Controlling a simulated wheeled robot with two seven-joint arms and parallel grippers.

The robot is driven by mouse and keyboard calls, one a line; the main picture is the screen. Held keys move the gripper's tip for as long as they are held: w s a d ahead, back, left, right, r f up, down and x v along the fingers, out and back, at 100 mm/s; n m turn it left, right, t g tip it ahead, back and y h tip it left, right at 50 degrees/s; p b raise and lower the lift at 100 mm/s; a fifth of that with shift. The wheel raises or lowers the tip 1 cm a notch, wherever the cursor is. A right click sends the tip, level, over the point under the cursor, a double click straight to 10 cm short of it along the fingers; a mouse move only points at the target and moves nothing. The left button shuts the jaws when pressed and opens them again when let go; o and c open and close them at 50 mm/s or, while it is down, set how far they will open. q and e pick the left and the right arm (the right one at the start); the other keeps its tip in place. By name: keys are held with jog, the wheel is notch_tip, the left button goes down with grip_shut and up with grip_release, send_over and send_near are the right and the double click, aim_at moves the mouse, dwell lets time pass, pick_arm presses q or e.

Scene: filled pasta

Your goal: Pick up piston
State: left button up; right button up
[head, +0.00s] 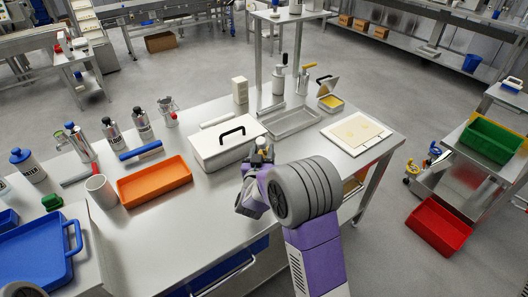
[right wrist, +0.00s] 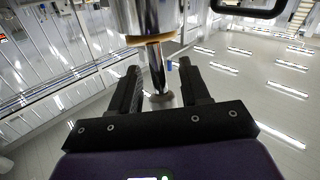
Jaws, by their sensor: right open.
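In the right wrist view a shiny metal cylinder with a tan ring and a narrower rod below it (right wrist: 157,65), which looks like the piston, stands at the top centre. My right gripper (right wrist: 159,78) is open, with a black finger on each side of the rod and a visible gap to each. In the head view my right gripper (head: 262,160) is over the table, in front of the white case with the black handle (head: 226,150). The piston is small there and largely lost against the gripper. My left gripper is not in view.
On the metal table (head: 180,235) are an orange tray (head: 154,182), a white mug (head: 101,190) and several bottles at left. A shallow metal tray (head: 290,122) and a white board with pasta sheet (head: 356,131) lie at right. A blue tray (head: 35,258) sits at front left.

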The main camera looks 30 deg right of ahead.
aim_at(263, 150)
jog(key=x, duration=0.3)
jog(key=shift+d, duration=0.15)
jog(key=shift+c, duration=0.3)
grip_shut()
jog(key=shift+r, duration=0.1)
